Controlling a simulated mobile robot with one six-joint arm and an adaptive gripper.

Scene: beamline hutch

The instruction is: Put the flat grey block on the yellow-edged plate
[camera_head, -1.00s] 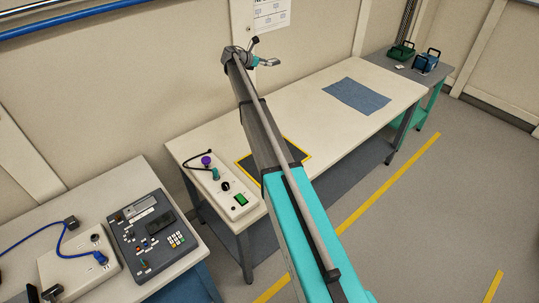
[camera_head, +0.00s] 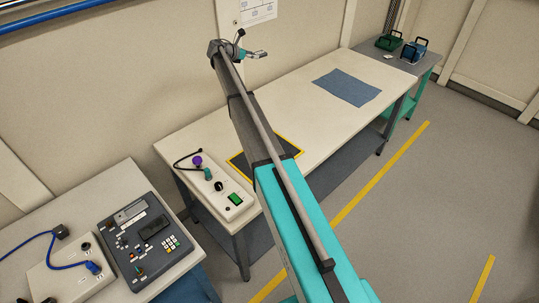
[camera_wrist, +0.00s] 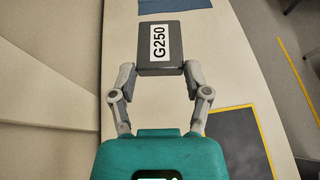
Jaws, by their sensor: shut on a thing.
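My gripper (camera_wrist: 160,70) is shut on the flat grey block (camera_wrist: 150,64), which carries a white label reading G250. The block is held between the two fingertips, above the pale bench top. In the head view my gripper (camera_head: 258,54) is at the far end of the arm, near the wall; the block is too small to make out there. The yellow-edged plate (camera_head: 289,148) lies dark and flat on the bench, partly hidden behind my arm. In the wrist view the plate (camera_wrist: 232,138) is at the lower right, apart from the block; nothing shows on its visible part.
A blue mat (camera_head: 347,87) lies farther along the bench. A white control box (camera_head: 218,192) with a purple knob and green switch stands beside the plate. A grey instrument panel (camera_head: 145,240) sits on the left table. Green and blue carriers stand at the back right.

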